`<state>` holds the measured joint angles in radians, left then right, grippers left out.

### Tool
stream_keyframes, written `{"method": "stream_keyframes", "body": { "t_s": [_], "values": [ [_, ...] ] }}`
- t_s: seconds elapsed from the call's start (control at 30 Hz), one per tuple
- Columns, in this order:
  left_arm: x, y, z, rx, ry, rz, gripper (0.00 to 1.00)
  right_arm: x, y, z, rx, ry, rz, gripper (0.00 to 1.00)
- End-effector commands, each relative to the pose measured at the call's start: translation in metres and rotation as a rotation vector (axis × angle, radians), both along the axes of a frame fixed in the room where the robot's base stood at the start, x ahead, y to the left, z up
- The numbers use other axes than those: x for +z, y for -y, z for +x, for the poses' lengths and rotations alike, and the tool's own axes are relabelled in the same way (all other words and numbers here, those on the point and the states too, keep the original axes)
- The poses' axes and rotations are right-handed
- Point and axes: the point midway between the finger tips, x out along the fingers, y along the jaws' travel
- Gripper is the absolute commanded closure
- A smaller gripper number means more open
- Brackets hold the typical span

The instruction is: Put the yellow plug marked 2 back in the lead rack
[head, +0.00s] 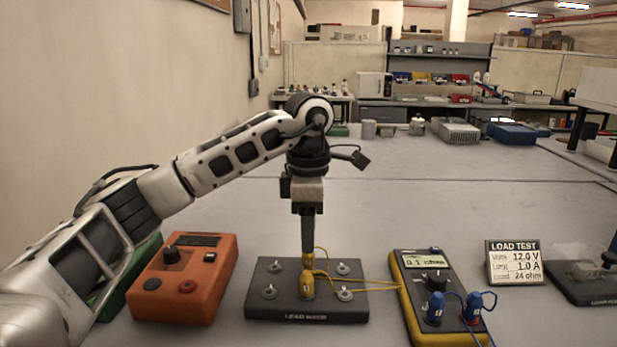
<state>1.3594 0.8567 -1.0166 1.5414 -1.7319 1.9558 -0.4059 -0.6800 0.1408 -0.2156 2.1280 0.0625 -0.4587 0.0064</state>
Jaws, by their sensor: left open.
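The lead rack (262,303) is a dark block with several metal posts on its top and a label on its front. A yellow plug (307,287) stands upright at the middle of the rack. Its mark is too small to read surely. More yellow shows just behind and above it, perhaps a second plug, and thin yellow leads run right towards the meter. My left gripper (308,246) points straight down over the rack, its fingertips close above the yellow parts. It is open; the gap between its fingers is hard to see from here. My right gripper is out of view.
An orange box (190,285) stands left of the rack, below my left arm. A yellow-edged meter (425,270) with two blue plugs (435,308) stands right, near a LOAD TEST sign (514,262) and a dark stand (590,290).

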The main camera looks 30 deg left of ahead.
Motion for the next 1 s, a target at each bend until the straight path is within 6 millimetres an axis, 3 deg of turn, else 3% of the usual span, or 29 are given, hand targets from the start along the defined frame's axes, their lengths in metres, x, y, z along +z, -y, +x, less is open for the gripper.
{"method": "stream_keyframes", "body": {
  "t_s": [0.2, 0.43, 0.63, 1.0],
  "values": [
    [0.063, 0.000, 0.001, 0.001, 0.006, 0.001, 0.54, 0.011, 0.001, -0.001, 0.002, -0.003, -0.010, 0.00],
    [0.104, 0.000, 0.000, 0.000, 0.003, 0.001, 0.54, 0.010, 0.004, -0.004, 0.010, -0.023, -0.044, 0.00],
    [0.118, 0.000, 0.000, -0.001, 0.001, 0.001, 0.54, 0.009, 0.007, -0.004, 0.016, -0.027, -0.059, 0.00],
    [0.118, 0.000, 0.000, -0.001, 0.000, 0.000, 0.54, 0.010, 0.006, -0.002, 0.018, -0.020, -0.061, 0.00]
  ]
}}
